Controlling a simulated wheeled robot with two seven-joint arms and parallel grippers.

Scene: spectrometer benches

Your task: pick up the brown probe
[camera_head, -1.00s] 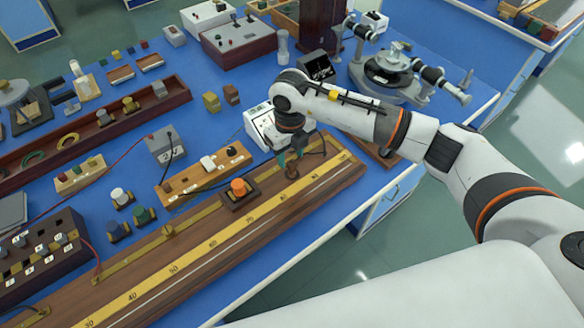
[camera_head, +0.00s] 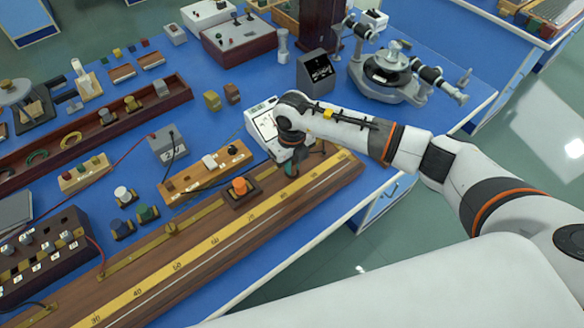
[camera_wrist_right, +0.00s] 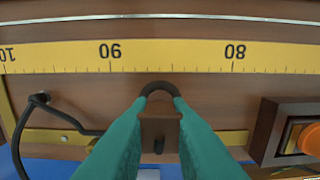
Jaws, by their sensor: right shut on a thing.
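My right gripper (camera_head: 291,170) reaches down to the far end of the long wooden board with the yellow scale (camera_head: 213,240). In the right wrist view its two teal fingers (camera_wrist_right: 159,98) close in on the brown probe (camera_wrist_right: 158,128), a small brown block with a dark rounded loop on top. The fingers are shut on the probe, one on each side. It sits at the board's edge just below the scale, near the 90 mark. In the head view the gripper and wrist hide most of the probe. My left gripper is not in view.
A block with an orange knob (camera_head: 240,187) stands close by, also in the wrist view (camera_wrist_right: 290,132). A black cable (camera_wrist_right: 65,118) runs beside the probe. A white meter (camera_head: 264,126) stands behind the gripper. The spectrometer (camera_head: 388,75) is further back right.

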